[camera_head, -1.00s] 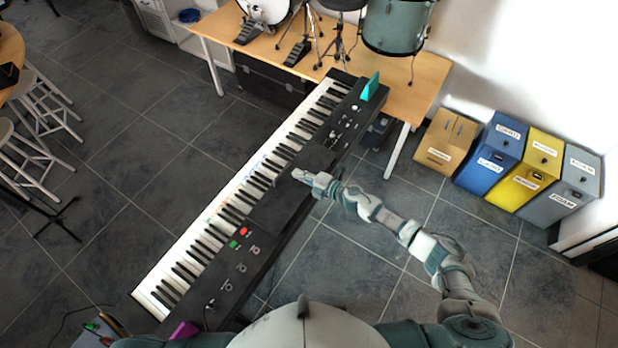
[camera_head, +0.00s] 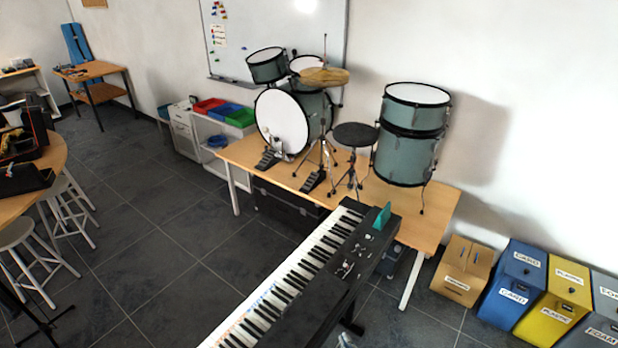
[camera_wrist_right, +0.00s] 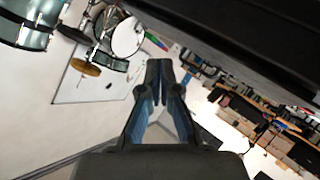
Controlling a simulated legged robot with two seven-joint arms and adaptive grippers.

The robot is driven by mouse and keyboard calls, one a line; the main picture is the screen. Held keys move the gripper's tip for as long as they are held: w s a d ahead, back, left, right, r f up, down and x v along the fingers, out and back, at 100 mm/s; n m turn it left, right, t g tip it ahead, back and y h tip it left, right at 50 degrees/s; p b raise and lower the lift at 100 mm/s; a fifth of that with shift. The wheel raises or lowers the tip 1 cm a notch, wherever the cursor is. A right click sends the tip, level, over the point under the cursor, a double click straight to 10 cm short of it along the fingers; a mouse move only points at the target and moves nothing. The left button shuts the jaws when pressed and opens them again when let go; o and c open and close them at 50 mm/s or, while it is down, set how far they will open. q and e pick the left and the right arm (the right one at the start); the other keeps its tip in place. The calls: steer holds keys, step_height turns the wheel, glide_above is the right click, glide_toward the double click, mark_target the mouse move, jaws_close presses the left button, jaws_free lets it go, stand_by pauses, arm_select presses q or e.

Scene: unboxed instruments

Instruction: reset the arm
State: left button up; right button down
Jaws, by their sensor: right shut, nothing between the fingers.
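My right gripper (camera_wrist_right: 158,78) is shut and empty in the right wrist view, its two dark fingers meeting at the tips. In the head view only a small pale part of my right arm (camera_head: 345,341) shows at the bottom edge, beside the keyboard (camera_head: 300,300). A large dark surface (camera_wrist_right: 250,35) fills the upper right of the wrist view, close to the gripper; I cannot tell if they touch. My left gripper is in neither view.
A wooden table (camera_head: 240,152) bears a drum set (camera_head: 290,120). A cardboard box (camera_head: 463,270), a blue bin (camera_head: 513,285) and a yellow bin (camera_head: 553,310) stand at the right. Stools (camera_head: 35,260) stand at the left. Tiled floor lies open at left centre.

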steer(key=s+d+f+m+g+h, duration=0.1)
steer(key=s+d+f+m+g, duration=0.2)
steer(key=s, duration=0.5)
steer(key=s+d+f+m+g, duration=0.1)
steer(key=s+d+m+g, duration=0.2)
steer(key=s, duration=0.5)
steer(key=s+d+f+m+g+h, duration=0.1)
steer(key=s+d+f+m+g, duration=0.15)
steer(key=s+d, duration=0.45)
steer(key=s+a+f+g+b, duration=0.1)
steer(key=s+f, duration=0.1)
steer(key=f, duration=1.1)
steer(key=s+a+f+g, duration=0.1)
steer(key=f, duration=1.2)
steer(key=s+d+f+n+g+b, duration=0.1)
steer(key=s+d+f, duration=0.1)
steer(key=s+f, duration=1.5)
steer(key=shift+s+d+f, duration=0.2)
steer(key=shift+s+d, duration=0.15)
steer(key=shift+s, duration=0.05)
